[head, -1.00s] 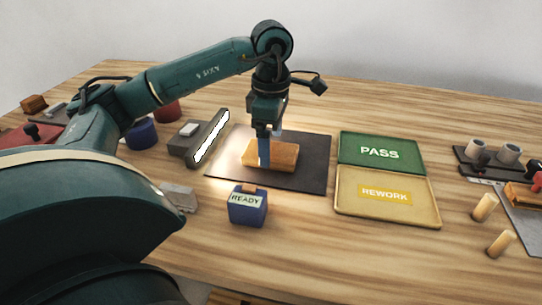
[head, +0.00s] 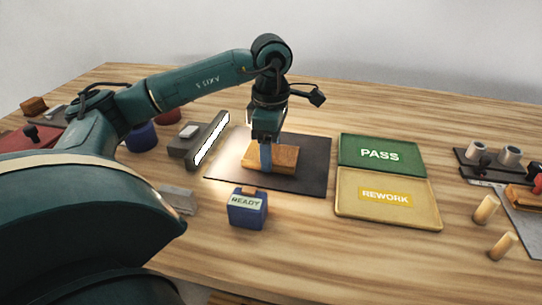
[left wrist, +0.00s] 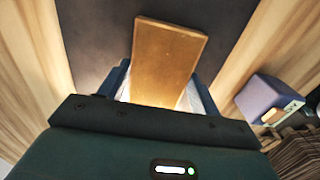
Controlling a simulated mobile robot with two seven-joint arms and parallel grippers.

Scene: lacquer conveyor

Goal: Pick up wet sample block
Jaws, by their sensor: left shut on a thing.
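The sample block (head: 286,160) is a wooden, orange-brown slab on the dark mat (head: 312,178) in the middle of the table. My left gripper (head: 266,160) points down over it, with its blue fingers shut on the block. In the left wrist view the block (left wrist: 165,60) stretches away from between the fingers, one on each side. Whether its underside touches the mat is hidden. My right gripper is not in view.
A lit lamp bar (head: 210,138) stands left of the mat. A blue READY box (head: 247,211) is in front. Green PASS (head: 380,153) and yellow REWORK (head: 387,197) trays lie right. Wooden pegs (head: 486,209) and a fixture (head: 500,158) are farther right.

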